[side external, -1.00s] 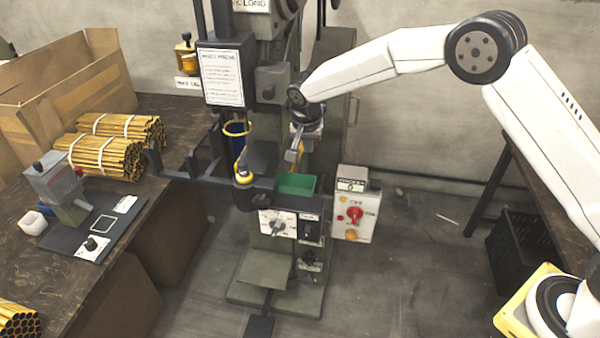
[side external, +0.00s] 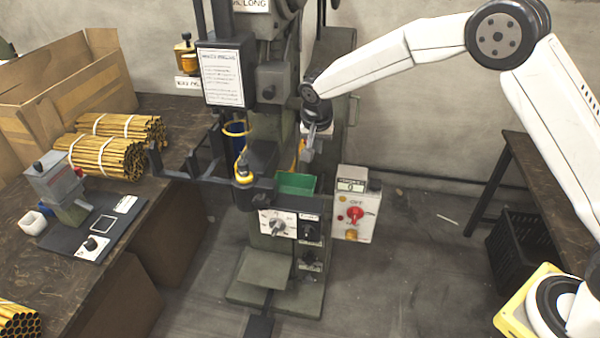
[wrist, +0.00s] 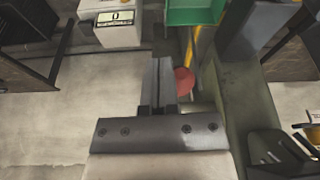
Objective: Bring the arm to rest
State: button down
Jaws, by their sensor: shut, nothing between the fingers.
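My gripper (side external: 306,154) hangs in front of the rivet press column, above and a little right of the green bin (side external: 297,184). It points down. In the wrist view my gripper (wrist: 158,62) has its two fingers together with nothing between them. The green bin also shows at the top of the wrist view (wrist: 195,12), ahead of the fingertips and apart from them. A red round thing (wrist: 184,81) and a yellow bar (wrist: 191,50) show just right of the fingers.
The control box (side external: 355,205) with a red knob stands right of the green bin. A press arm (side external: 200,180) reaches left towards the table. Bundles of yellow tubes (side external: 105,156) and a cardboard box (side external: 60,95) lie on the left table. Floor to the right is mostly clear.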

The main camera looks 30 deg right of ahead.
jog(key=s+d+n+y, duration=0.1)
jog(key=s+d+n, duration=0.2)
jog(key=s, duration=1.1)
jog(key=s+d+r+n+y, duration=0.1)
jog(key=s+d+n, duration=0.2)
jog(key=s, duration=1.1)
jog(key=shift+s+r+n, duration=0.15)
jog(key=shift+s+n, duration=0.1)
jog(key=shift+n, duration=0.75)
jog(key=shift+d, duration=0.1)
